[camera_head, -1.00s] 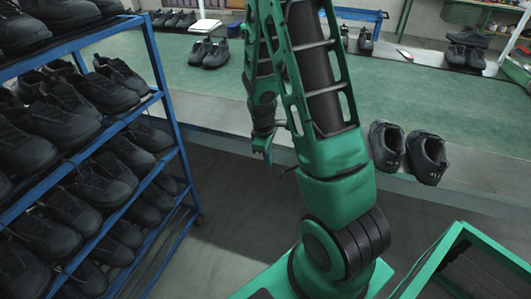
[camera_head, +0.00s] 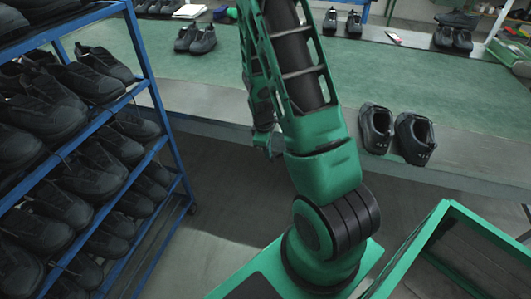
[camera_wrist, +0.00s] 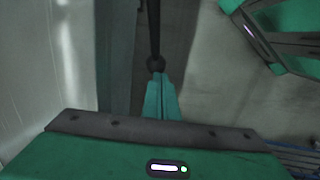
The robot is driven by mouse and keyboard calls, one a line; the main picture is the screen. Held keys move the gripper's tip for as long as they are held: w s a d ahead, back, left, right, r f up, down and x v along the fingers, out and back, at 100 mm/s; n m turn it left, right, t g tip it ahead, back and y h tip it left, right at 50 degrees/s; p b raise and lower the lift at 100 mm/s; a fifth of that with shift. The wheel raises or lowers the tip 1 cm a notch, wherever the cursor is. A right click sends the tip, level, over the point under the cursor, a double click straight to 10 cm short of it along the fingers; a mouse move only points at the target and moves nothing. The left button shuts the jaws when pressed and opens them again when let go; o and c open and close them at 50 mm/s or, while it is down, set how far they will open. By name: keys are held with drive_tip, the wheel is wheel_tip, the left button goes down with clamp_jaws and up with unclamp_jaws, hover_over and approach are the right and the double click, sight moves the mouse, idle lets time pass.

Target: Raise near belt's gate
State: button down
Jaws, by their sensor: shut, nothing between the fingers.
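The near belt (camera_head: 190,85) is a long green surface with a grey front edge, running across behind my arm. My gripper (camera_head: 263,150) hangs at its front edge, left of my arm's forearm. In the wrist view my gripper (camera_wrist: 160,82) has its green fingers shut together and empty. No gate is clearly visible; my arm covers part of the belt.
A blue rack (camera_head: 150,85) full of black shoes stands at the left. A pair of black shoes (camera_head: 413,138) sits on the belt's front edge, right of my arm. A green-framed bin (camera_head: 440,225) is at the lower right. Bare floor (camera_head: 225,215) lies between rack and arm.

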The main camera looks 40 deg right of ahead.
drive_tip(key=s+d+f+g+h, duration=0.4)
drive_tip(key=s+f+g+h, duration=0.1)
drive_tip(key=s+f+g, duration=0.15)
drive_tip(key=s+d+n+g+h, duration=0.1)
drive_tip(key=s+d+g+h, duration=0.4)
drive_tip(key=s, duration=0.4)
drive_tip(key=shift+d+n+g, duration=0.4)
drive_tip(key=shift+d+g, duration=0.15)
drive_tip(key=shift+g, duration=0.4)
idle(0.4)
drive_tip(key=w+a+f, duration=0.3)
drive_tip(key=w+a, duration=0.5)
drive_tip(key=a, duration=0.1)
drive_tip(key=shift+w+a+f, duration=0.2)
drive_tip(key=shift+w+a, duration=0.1)
